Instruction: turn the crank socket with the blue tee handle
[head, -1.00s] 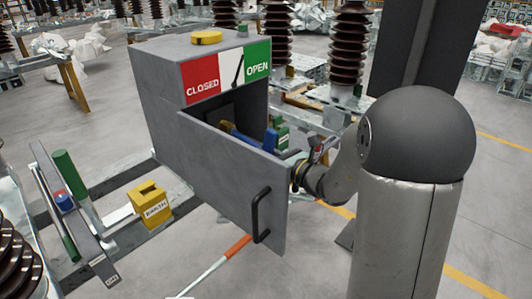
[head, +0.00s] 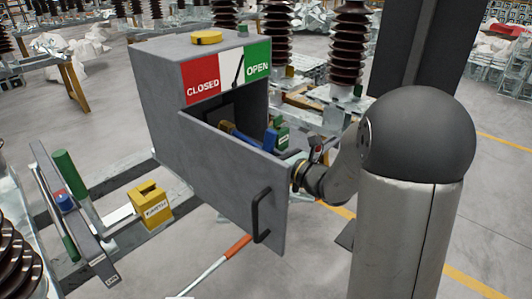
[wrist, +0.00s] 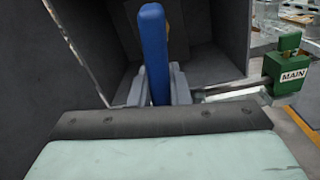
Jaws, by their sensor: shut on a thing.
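The blue tee handle (wrist: 156,55) stands between the two fingers of my gripper (wrist: 155,92) in the wrist view, and the fingers are shut on it. In the head view the blue handle (head: 250,139) shows inside the open box, reaching toward its inner wall. The crank socket itself is hidden behind the handle and the open door. My gripper in the head view is mostly hidden by the door. The grey box (head: 160,75) carries a red CLOSED and green OPEN plate (head: 257,62), with a dark pointer at the white middle, near the OPEN side.
The box door (head: 222,180) hangs open in front of my arm, with a black pull (head: 258,215). A green MAIN padlock block (wrist: 284,72) is right of the handle. A yellow EARTH block (head: 150,204) and a green cylinder (head: 70,173) stand left on the frame.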

